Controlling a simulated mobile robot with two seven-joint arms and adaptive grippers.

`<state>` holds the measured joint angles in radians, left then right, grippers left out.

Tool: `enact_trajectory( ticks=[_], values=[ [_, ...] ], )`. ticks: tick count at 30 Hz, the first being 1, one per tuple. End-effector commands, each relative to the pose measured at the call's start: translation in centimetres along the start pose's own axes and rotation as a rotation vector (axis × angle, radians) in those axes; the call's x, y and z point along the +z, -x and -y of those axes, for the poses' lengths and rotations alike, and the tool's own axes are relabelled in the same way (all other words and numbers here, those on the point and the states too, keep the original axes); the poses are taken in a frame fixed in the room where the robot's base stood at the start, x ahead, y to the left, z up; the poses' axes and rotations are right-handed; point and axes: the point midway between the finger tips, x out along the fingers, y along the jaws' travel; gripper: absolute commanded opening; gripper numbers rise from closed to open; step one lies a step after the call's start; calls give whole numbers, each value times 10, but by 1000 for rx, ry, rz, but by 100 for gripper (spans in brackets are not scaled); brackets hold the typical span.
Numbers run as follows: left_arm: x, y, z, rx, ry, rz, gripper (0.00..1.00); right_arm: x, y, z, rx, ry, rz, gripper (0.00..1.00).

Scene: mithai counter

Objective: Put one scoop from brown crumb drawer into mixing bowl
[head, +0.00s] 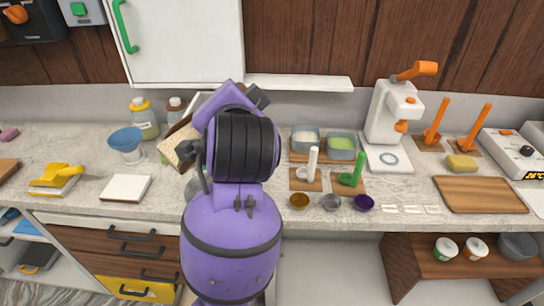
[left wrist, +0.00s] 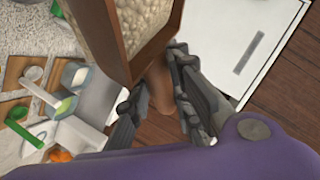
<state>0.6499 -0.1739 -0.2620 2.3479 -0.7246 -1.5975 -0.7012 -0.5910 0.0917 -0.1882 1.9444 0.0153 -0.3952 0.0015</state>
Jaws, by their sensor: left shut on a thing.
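In the left wrist view, my left gripper (left wrist: 160,76) is shut on the brown knob-like handle of a wooden-walled drawer (left wrist: 97,40). Pale, grainy crumb fills the drawer. In the head view, part of this drawer (head: 178,128) shows tilted above the counter, left of my purple arm, which hides most of the gripper and the rest of the drawer. A blue bowl (head: 126,139) stands on a white base at the left of the counter. A greyish rounded edge shows beside my arm, mostly hidden. I cannot tell which is the mixing bowl. My right gripper is out of view.
A white scoop (head: 312,165) and a green scoop (head: 353,172) stand on wooden pads. Small cups (head: 331,202) line the front edge. Two glass tubs (head: 341,147) stand behind. A white machine (head: 391,115) and wooden board (head: 482,194) are at right. A white cabinet (head: 183,40) hangs above.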

Motion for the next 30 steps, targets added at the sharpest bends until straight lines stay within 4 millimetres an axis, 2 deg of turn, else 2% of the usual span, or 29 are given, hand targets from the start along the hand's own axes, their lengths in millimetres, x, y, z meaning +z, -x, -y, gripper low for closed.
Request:
enact_trajectory(
  ticks=[3, 6, 12, 15, 20, 26, 30],
  values=[
    [-7, -26, -41, 135, -100, -131, 0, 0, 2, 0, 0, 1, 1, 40],
    [-10, -41, -79, 250, -188, -250, 0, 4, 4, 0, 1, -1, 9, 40],
    [-5, -49, -143, 431, -350, -460, 0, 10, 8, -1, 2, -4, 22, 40],
    [-1, -46, -163, 486, -407, -531, 0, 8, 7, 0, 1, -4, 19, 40],
    [4, -42, -179, 530, -449, -587, 0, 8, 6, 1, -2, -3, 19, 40],
    [17, -46, -197, 554, -400, -607, 0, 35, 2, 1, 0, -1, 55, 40],
    [30, -53, -212, 566, -326, -628, 0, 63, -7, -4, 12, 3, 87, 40]
  ],
)
